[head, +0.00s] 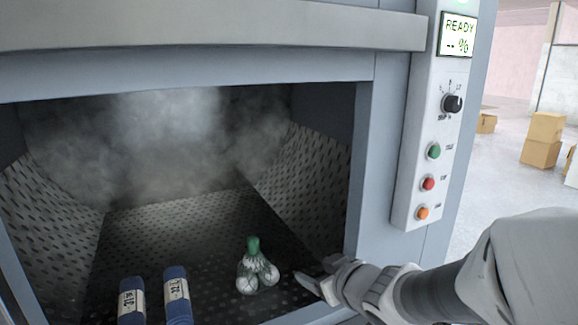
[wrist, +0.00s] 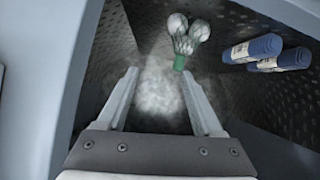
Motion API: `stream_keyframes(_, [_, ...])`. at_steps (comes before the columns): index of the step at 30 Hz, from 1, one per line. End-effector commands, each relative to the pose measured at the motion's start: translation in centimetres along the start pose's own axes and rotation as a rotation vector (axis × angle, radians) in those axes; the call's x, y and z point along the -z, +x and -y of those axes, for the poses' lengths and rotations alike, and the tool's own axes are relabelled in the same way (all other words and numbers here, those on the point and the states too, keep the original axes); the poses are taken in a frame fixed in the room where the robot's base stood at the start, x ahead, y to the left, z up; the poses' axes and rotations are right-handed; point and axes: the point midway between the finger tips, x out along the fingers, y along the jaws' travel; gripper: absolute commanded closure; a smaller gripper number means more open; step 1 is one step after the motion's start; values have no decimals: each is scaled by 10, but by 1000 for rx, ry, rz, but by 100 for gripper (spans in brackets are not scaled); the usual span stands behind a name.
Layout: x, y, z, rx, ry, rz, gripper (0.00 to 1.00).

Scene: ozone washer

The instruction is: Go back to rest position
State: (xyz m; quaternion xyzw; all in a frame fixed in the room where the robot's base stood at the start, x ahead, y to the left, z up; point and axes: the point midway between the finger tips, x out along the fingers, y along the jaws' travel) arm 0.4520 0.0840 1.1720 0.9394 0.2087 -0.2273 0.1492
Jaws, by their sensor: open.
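My gripper (head: 312,283) is just inside the lower right corner of the washer opening in the head view. In the wrist view my gripper (wrist: 158,88) has its two fingers wide apart with nothing between them. My arm comes in from the lower right of the head view. A green-necked bundle with white round ends (head: 256,268) lies on the washer floor, left of my fingers and apart from them. It also shows beyond the fingertips in the wrist view (wrist: 187,36).
Two blue rolls with white labels (head: 131,302) (head: 177,296) lie on the perforated washer floor (head: 180,220). The washer's right frame (head: 377,170) stands close to my arm. A control panel (head: 432,160) has a screen reading READY. Cardboard boxes (head: 541,142) stand far right. Mist fills the chamber.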

Motion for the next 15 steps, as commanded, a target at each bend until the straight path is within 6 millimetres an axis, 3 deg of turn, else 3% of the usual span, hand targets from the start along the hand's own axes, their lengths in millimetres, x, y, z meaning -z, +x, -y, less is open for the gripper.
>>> stream_keyframes(3, [-2,-31,-34,-155,43,84,32])
stream_keyframes(7, [-13,-71,-56,-275,122,195,32])
stream_keyframes(11, [-30,-113,-59,-337,223,310,32])
stream_keyframes(15, [-48,-155,-42,-336,337,427,32])
